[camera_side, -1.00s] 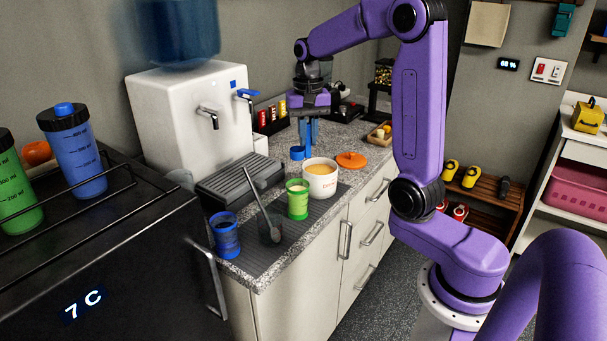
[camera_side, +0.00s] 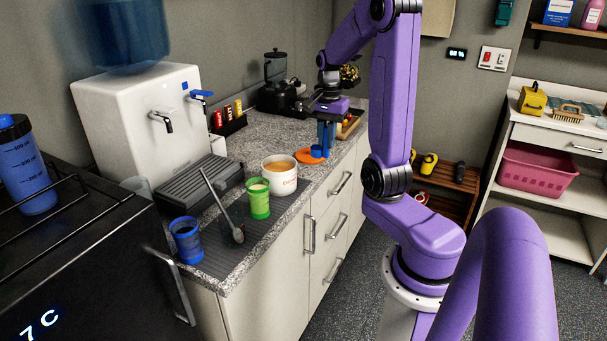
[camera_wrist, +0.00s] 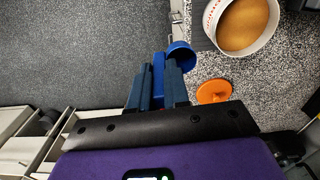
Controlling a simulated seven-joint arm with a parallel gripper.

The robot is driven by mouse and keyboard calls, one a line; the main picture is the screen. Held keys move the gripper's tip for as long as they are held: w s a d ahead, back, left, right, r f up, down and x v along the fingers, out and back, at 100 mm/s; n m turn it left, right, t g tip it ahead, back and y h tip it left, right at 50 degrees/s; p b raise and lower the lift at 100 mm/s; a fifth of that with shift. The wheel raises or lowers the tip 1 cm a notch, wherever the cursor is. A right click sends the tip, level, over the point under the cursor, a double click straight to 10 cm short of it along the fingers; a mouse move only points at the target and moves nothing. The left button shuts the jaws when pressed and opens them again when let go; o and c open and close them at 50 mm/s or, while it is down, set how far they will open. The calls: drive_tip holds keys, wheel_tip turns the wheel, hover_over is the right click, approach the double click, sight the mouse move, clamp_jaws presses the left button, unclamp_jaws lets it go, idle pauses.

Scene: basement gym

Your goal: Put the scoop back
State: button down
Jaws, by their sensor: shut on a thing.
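The blue scoop (camera_side: 317,151) is held by my gripper (camera_side: 326,140), which is shut on it. In the wrist view the scoop's round cup (camera_wrist: 181,50) sticks out past the fingertips (camera_wrist: 159,66), with the handle between the fingers. A white tub (camera_side: 283,187) of tan powder stands open on the counter; it also shows in the wrist view (camera_wrist: 213,25). An orange lid (camera_side: 305,158) lies on the counter behind the tub. The scoop is outside the tub, up and right of it in the side view, close to the lid and the counter's front edge. Its height is unclear.
A green cup (camera_side: 259,203), a blue cup (camera_side: 187,244) and a grey long-handled utensil (camera_side: 221,208) are on the dark mat in front of the tub. A white water dispenser (camera_side: 130,125) and grey drip tray (camera_side: 202,181) stand behind. Floor lies beyond the counter's edge.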

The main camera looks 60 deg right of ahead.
drive_tip(key=shift+m, duration=0.4)
drive_tip(key=w+d+f, duration=0.4)
drive_tip(key=d+f, duration=0.1)
drive_tip(key=w+d+f, duration=0.4)
drive_tip(key=w+f, duration=0.1)
drive_tip(key=shift+w+d+f, duration=0.25)
drive_tip(key=shift+w+d, duration=0.05)
drive_tip(key=shift+d, duration=0.1)
drive_tip(key=shift+f, duration=1.45)
drive_tip(key=shift+f, duration=0.1)
drive_tip(key=c, duration=1.1)
unclamp_jaws()
